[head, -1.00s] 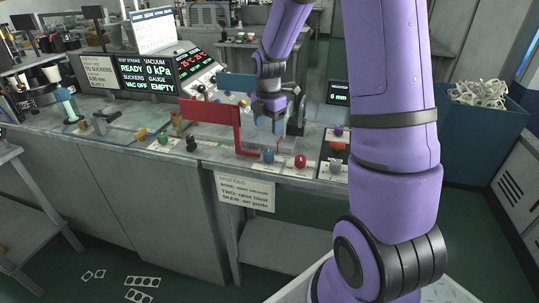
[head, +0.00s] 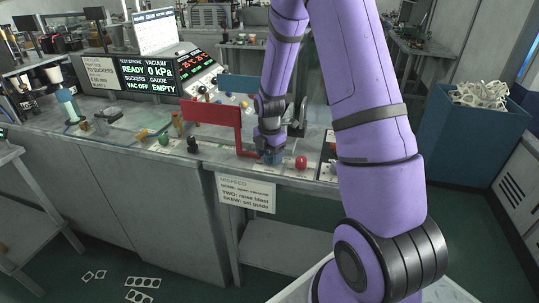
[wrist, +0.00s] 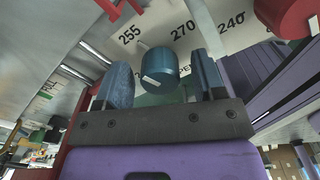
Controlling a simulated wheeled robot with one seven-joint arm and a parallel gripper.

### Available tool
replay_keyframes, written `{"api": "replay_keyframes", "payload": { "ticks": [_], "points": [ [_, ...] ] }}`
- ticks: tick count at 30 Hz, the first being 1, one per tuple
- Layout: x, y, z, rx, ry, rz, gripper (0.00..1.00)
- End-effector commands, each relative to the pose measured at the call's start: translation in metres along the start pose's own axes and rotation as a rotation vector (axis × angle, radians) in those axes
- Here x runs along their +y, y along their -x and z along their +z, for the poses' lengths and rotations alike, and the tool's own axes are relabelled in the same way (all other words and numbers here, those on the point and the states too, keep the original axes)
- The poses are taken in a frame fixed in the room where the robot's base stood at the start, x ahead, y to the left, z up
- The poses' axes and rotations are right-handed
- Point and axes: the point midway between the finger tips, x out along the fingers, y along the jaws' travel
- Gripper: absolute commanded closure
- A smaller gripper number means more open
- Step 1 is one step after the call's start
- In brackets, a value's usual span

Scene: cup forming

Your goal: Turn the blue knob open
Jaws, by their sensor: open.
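The blue knob (wrist: 159,72) has a white pointer mark and shows in the wrist view between the two fingers of my gripper (wrist: 162,82). The fingers are open, one on each side of the knob, with a visible gap on both sides. In the head view my gripper (head: 270,154) is down at the front edge of the bench, over the blue knob's place, and mostly hides the knob there. Printed numbers 255, 270 and 240 show on the pale plate (wrist: 195,32) beside the knob.
A red knob (head: 301,162) stands just right of my gripper; it also shows in the wrist view (wrist: 288,16). A red bracket (head: 213,112) rises close on the left. A green knob (head: 163,139) and a black knob (head: 192,145) stand further left. A misfeed sign (head: 246,193) hangs below.

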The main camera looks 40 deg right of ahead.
Motion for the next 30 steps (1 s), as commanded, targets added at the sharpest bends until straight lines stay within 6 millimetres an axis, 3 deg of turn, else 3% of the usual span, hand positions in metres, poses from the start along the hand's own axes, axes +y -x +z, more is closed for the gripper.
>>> {"api": "replay_keyframes", "payload": {
  "ticks": [6,12,13,23,30],
  "points": [
    [0.0000,0.0000,0.0000,0.000,0.000,0.000,0.37],
    [0.0001,0.0001,0.0000,0.000,0.000,0.000,0.83],
    [0.0001,0.0002,0.0000,0.000,0.000,0.000,0.86],
    [0.0001,0.0004,0.0001,0.000,-0.039,0.001,0.86],
    [0.0001,0.0006,0.0001,0.000,-0.176,0.001,0.86]
  ]
}}
